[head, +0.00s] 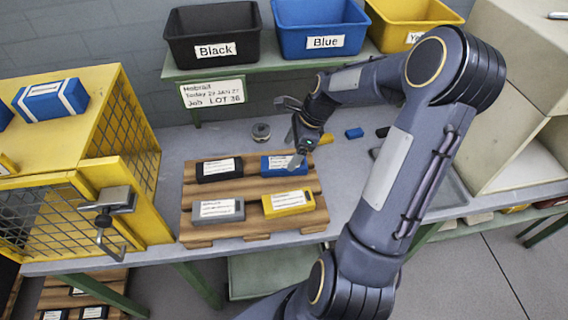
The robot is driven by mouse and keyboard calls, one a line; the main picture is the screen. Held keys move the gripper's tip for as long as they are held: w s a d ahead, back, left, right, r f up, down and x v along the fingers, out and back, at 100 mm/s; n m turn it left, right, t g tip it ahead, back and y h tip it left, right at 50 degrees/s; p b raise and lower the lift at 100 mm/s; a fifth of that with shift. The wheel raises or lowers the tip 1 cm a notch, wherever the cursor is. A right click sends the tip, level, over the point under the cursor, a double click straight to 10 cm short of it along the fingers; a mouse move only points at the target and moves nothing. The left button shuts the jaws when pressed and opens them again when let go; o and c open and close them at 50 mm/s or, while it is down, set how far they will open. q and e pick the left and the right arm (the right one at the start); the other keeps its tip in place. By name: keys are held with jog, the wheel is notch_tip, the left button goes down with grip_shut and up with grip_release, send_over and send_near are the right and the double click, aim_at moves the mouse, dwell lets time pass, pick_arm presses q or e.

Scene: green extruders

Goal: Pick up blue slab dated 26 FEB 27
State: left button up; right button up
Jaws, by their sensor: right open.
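A blue slab (276,168) with a white label lies at the back right of the wooden pallet (240,228) on the grey bench. The label's print is too small to read. My right gripper (291,135) is just behind and above the blue slab, its fingers apart and nothing visible between them. One finger reaches down close to the slab's right end; I cannot tell whether it touches. A second blue slab (50,100) with white bands lies on top of the yellow cage at the left. My left gripper is not in view.
The pallet also bears a black slab (219,169), a grey slab (217,210) and a yellow slab (288,203). Black (213,50), blue (320,42) and yellow (412,38) bins stand on the back shelf. A yellow mesh cage (132,120) stands left. A sign (212,93) hangs below the bins.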

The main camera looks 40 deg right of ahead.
aim_at(285, 162)
jog(key=x, duration=0.4)
jog(key=shift+s+a+f, duration=0.15)
jog(key=shift+a+f, duration=0.1)
jog(key=shift+r, duration=0.1)
jog(key=c, duration=1.2)
